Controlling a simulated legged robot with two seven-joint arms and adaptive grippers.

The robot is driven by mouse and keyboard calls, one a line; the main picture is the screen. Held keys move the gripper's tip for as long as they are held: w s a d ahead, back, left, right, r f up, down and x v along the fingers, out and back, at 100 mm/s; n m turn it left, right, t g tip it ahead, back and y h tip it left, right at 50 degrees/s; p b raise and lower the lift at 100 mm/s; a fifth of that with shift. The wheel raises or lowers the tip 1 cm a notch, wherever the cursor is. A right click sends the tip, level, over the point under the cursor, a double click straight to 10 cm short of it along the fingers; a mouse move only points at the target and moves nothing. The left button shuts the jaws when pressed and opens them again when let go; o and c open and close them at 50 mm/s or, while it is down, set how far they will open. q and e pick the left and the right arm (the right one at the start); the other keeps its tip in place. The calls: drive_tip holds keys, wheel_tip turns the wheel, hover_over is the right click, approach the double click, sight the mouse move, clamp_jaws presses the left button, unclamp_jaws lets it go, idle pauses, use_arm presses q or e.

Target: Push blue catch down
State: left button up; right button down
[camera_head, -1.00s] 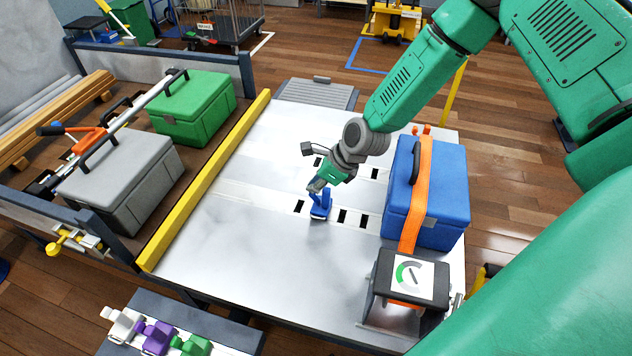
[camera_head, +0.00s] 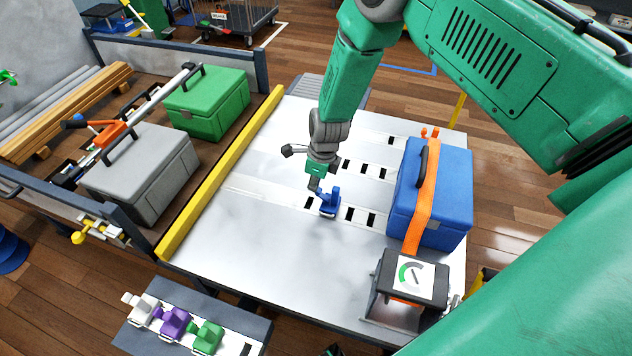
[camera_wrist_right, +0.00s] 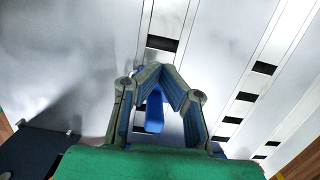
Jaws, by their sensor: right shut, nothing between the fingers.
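The blue catch (camera_head: 329,203) stands on a slotted strip of the grey table (camera_head: 265,255), left of the strapped blue case. My right gripper (camera_head: 314,187) points down just left of and behind the catch's upper part. It is shut and holds nothing. In the right wrist view the shut fingertips (camera_wrist_right: 160,68) meet in a peak, and the blue catch (camera_wrist_right: 154,112) shows through the gap between the fingers. I cannot tell whether the gripper touches the catch. My left gripper is not clearly in view.
A blue case (camera_head: 450,190) under an orange strap (camera_head: 422,195) stands at the right, behind a dial gauge (camera_head: 415,277). White, purple and green catches (camera_head: 174,322) sit on a rack at the front left. A yellow rail (camera_head: 222,175) edges the table. The table's front left is clear.

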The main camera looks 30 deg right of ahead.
drive_tip(key=shift+w+a+f, duration=0.1)
drive_tip(key=shift+w, duration=0.05)
drive_tip(key=shift+w+a+f, duration=0.15)
drive_tip(key=shift+f, duration=0.05)
idle(0.5)
drive_tip(key=shift+s+d+p, duration=0.35)
drive_tip(key=shift+s+d, duration=0.2)
drive_tip(key=shift+s, duration=0.1)
